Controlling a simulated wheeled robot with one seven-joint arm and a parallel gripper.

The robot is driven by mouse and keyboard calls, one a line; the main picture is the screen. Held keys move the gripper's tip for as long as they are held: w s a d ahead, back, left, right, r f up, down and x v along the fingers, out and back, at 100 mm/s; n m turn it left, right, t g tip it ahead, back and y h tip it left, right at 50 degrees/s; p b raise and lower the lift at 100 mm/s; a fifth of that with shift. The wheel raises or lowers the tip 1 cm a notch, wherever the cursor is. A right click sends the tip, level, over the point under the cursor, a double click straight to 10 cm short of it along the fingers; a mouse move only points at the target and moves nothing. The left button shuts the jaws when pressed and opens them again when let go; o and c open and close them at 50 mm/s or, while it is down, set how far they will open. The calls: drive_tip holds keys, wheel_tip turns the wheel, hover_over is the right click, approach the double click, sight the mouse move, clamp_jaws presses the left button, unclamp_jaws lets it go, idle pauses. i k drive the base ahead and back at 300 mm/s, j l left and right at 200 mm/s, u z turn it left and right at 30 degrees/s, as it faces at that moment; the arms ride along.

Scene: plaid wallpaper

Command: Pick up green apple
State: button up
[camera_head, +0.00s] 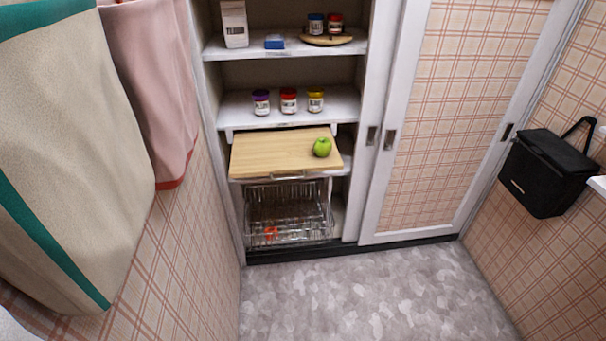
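A green apple (322,147) sits on the right part of a light wooden board (270,153). The board juts out from the middle of an open white cupboard, above a wire basket. Nothing covers the apple in this view. My gripper is not in view.
Jars (289,101) stand on the shelf (240,107) above the board. A wire basket (290,215) is below. Cloths (150,80) hang at the left, and a black bag (545,172) hangs at the right. The grey floor (370,295) before the cupboard is clear.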

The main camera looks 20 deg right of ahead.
sight(322, 146)
drive_tip(key=i+l+u, duration=0.1)
drive_tip(key=i+l, duration=1.25)
